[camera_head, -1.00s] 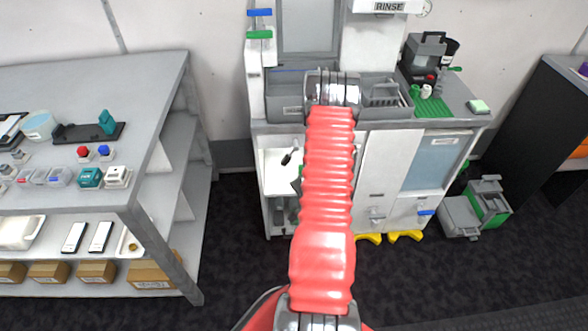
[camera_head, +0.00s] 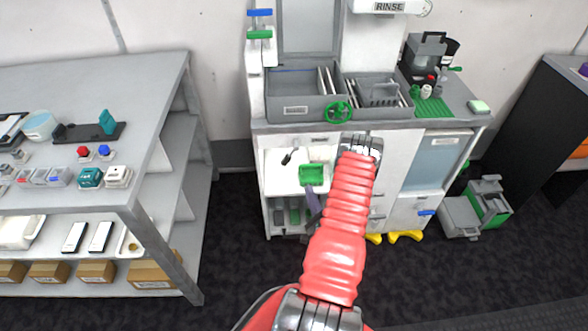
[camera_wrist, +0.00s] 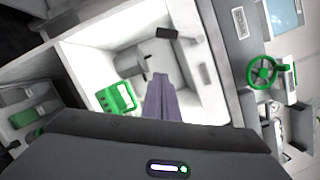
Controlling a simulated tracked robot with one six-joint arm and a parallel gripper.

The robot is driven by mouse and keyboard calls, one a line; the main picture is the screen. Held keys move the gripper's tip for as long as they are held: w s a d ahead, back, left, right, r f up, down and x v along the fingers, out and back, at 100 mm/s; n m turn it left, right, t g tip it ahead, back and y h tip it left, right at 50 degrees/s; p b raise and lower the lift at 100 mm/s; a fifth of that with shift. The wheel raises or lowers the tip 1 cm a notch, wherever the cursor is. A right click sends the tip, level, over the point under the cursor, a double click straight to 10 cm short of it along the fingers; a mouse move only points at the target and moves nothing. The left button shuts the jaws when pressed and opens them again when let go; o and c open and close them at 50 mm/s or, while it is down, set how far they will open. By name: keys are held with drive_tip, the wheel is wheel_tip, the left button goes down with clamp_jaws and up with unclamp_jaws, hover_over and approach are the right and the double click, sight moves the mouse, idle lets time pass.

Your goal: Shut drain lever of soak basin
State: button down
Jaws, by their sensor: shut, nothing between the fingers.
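A small lever with a black grip (camera_head: 289,156) shows in the open white compartment under the left grey basin (camera_head: 287,112); I take it for the drain lever. In the wrist view the black grip (camera_wrist: 166,32) sits at the end of a grey fitting, near the top of the picture. My gripper (camera_head: 310,190) is at the compartment's front, below and right of the lever. Its purple-grey fingers are together and empty in the wrist view (camera_wrist: 158,76), pointing into the compartment, apart from the black grip. The exact lever angle is hard to tell.
A green box-like part (camera_head: 312,175) is close beside my fingers. A green handwheel (camera_head: 338,112) sits at the basin's front edge. Cabinet doors (camera_head: 386,165) stand right of the compartment. A grey shelf unit (camera_head: 165,110) stands left, with clear floor between.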

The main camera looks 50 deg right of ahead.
sight(290, 155)
drive_tip(key=w+d+r, duration=0.3)
drive_tip(key=w, duration=0.7)
drive_tip(key=shift+w+d, duration=0.3)
drive_tip(key=shift+d, duration=0.05)
idle(0.3)
drive_tip(key=shift+r, duration=0.1)
drive_tip(key=shift+m, duration=0.3)
